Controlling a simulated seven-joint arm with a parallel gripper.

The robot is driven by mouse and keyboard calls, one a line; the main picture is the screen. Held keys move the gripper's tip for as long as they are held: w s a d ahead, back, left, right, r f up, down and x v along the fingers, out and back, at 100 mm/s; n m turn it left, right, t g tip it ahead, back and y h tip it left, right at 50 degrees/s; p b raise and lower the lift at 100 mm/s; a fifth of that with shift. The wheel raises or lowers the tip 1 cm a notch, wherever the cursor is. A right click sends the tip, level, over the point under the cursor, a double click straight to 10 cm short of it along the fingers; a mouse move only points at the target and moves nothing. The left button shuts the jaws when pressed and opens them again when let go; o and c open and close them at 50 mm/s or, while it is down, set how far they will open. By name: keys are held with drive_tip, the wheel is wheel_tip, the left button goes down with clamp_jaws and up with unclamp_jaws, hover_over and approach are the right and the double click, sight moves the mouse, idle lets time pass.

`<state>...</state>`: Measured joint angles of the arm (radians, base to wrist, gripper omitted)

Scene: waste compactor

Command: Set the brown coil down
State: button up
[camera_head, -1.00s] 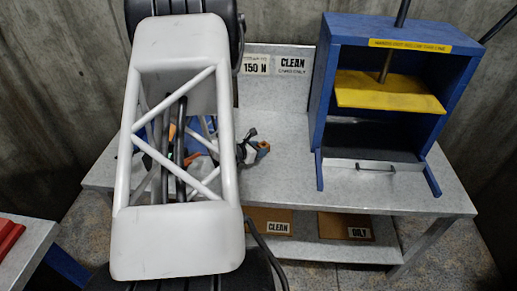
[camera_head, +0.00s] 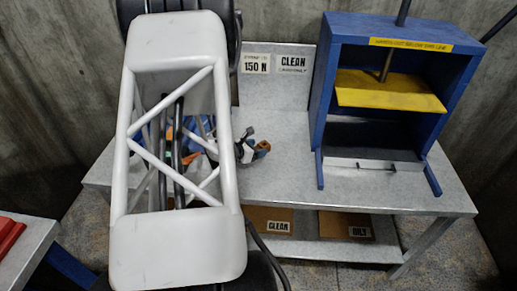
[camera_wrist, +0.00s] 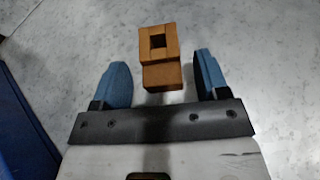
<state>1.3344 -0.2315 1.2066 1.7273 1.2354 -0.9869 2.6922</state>
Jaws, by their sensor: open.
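The brown coil (camera_wrist: 160,55) is a squarish brown piece with a square hole in its upper part. In the wrist view it is in front of my gripper (camera_wrist: 161,72), between the lines of the two blue fingers, with a gap on both sides. It appears to rest on the grey metal tabletop (camera_wrist: 260,50). My gripper is open. In the head view the coil (camera_head: 262,148) shows small beside the dark gripper parts, right of my white arm link, which hides most of the gripper.
A blue compactor (camera_head: 322,110) with a yellow plate (camera_head: 390,92) stands on the right of the bench (camera_head: 285,175). Bare tabletop lies between it and the coil. Cardboard pieces labelled CLEAN (camera_head: 258,217) and OILY (camera_head: 335,228) lie on the lower shelf. A red object (camera_head: 8,235) is at lower left.

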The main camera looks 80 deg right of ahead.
drive_tip(key=shift+v, duration=1.95)
drive_tip(key=o, duration=0.6)
drive_tip(key=shift+c, duration=0.2)
